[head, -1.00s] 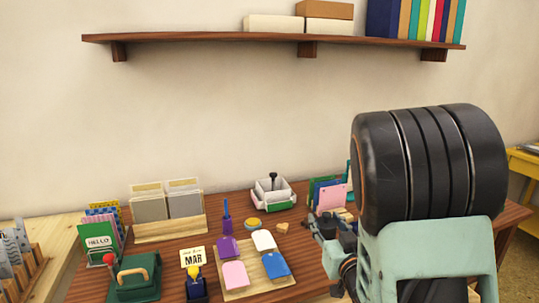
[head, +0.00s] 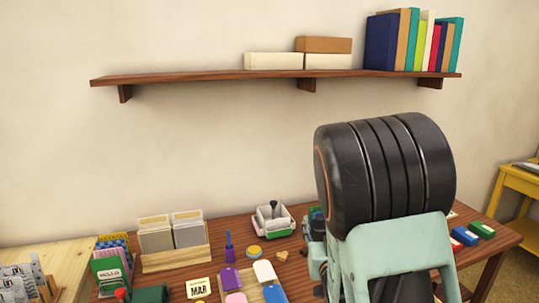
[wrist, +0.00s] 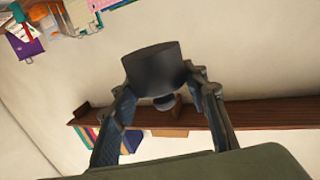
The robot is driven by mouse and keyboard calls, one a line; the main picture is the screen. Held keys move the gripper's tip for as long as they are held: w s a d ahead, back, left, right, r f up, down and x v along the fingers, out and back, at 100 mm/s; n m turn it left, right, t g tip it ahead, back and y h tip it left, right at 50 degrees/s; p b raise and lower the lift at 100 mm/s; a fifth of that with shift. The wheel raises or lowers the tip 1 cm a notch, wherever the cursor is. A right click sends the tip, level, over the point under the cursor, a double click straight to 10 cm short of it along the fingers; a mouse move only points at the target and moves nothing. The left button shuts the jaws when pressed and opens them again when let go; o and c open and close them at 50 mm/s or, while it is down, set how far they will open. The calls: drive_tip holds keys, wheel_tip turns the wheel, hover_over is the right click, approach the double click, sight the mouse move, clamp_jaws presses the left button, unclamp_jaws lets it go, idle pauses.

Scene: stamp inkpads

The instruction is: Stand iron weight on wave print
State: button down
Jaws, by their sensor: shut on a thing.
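My gripper (wrist: 163,102) shows in the wrist view, with its two fingers closed on the small knob of a dark grey iron weight (wrist: 155,70). The weight is held up in the air, its broad body beyond the fingertips. In the head view my own arm hides the gripper's fingers and the weight. I cannot make out a wave print in either view.
A crowded wooden table (head: 222,262) holds card racks (head: 173,243), a white and green tray (head: 272,217), a yellow-topped round pad (head: 254,251) and coloured pads (head: 264,271). Red, blue and green blocks (head: 465,236) lie at its right. A wall shelf (head: 220,77) is above.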

sight(321, 216)
wheel_tip(321, 216, up, 16)
drive_tip(key=p, duration=1.4)
drive_tip(key=shift+s+d, duration=0.1)
drive_tip(key=shift+d, duration=0.05)
